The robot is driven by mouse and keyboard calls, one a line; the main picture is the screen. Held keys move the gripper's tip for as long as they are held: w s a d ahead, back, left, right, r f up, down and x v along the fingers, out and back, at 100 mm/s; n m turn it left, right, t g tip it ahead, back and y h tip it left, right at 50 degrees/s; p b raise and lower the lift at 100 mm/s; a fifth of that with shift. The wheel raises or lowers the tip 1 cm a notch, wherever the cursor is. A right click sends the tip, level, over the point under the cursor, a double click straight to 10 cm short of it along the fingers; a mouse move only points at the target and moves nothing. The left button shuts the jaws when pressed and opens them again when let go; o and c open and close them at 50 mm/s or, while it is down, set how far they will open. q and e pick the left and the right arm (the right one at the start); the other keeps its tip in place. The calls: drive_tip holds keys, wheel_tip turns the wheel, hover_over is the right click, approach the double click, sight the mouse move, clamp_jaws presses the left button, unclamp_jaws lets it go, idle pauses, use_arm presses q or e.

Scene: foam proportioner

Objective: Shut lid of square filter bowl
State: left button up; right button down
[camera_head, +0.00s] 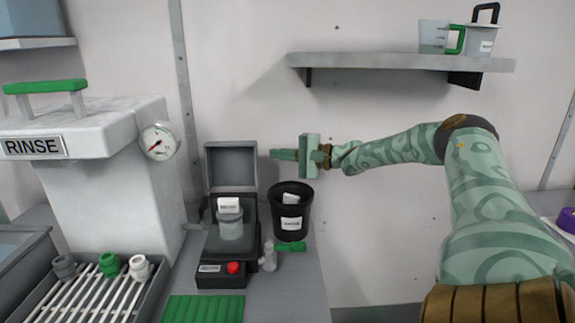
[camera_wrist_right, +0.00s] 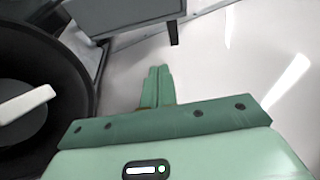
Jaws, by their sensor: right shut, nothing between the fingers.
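The square filter bowl (camera_head: 216,240) is a dark box on the bench in the head view. Its grey square lid (camera_head: 231,167) stands open, upright at the back of the box. A clear grey cup with a white label (camera_head: 230,222) sits at the box. My right gripper (camera_head: 273,154) is shut and empty, just right of the lid at about the height of its upper half, fingers pointing left. Its closed fingers (camera_wrist_right: 158,70) also show in the right wrist view. A grey panel (camera_wrist_right: 130,14) lies ahead of them there, probably the lid. My left gripper is not in view.
A black bucket (camera_head: 291,205) stands right of the bowl, below my right gripper. A small valve with a green handle (camera_head: 290,246) is in front of it. A white RINSE unit (camera_head: 100,150) stands left. A wall shelf (camera_head: 400,62) is above my right arm.

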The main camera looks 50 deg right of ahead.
use_arm(q)
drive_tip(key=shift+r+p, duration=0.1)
drive_tip(key=shift+p, duration=0.5)
use_arm(e)
drive_tip(key=a, duration=0.1)
drive_tip(key=w+a, duration=0.1)
drive_tip(key=a, duration=0.2)
drive_tip(key=shift+w+a+r, duration=0.25)
drive_tip(key=shift+w, duration=0.05)
